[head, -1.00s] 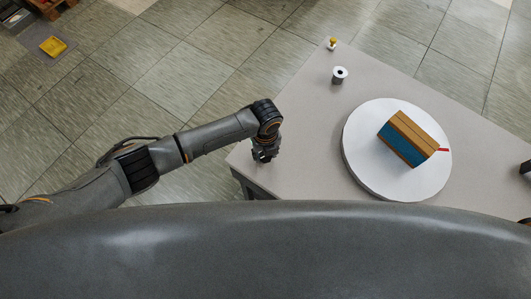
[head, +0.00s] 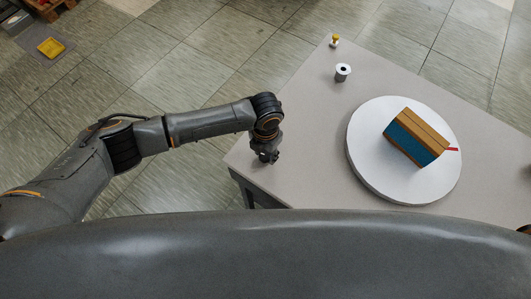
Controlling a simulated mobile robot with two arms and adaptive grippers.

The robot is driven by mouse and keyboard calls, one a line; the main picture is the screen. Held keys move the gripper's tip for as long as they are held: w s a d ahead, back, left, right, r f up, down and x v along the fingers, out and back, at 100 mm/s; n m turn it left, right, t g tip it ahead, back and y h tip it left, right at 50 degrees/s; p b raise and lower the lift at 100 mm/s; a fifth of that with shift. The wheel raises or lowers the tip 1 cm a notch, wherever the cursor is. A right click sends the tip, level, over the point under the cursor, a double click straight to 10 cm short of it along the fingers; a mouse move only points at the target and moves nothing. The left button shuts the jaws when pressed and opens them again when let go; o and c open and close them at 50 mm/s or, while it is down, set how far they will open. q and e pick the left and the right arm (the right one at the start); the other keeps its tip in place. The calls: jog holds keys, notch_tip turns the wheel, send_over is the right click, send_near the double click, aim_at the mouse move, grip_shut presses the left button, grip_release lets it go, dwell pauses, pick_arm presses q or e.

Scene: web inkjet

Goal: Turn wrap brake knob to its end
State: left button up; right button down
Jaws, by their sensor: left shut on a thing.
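My left gripper (head: 267,157) points down at the near left part of the grey table (head: 300,150). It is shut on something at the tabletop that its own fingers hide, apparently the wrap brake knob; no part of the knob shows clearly. A white round turntable (head: 362,175) stands on the table to the right, with a brown and blue box (head: 417,136) on it. A short red strip (head: 452,150) sticks out beside the box. My right gripper is not clearly in view.
A small white roll with a dark centre (head: 343,72) and a little yellow-topped piece (head: 334,41) stand near the table's far left corner. The tabletop between my left gripper and the turntable is clear. A yellow tray (head: 51,47) lies far off at upper left.

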pick_arm(q)
jog(key=m+b, duration=0.2)
jog(key=m, duration=0.1)
jog(key=shift+f+m, duration=0.25)
jog(key=shift+m, duration=0.05)
jog(key=m+b, duration=0.2)
jog(key=b, duration=0.2)
jog(key=shift+m, duration=0.3)
jog(key=shift+r+m+b, duration=0.15)
jog(key=shift+m+b, duration=0.35)
jog(key=shift+b, duration=0.4)
jog(key=o, duration=1.2)
jog(key=shift+r, duration=0.1)
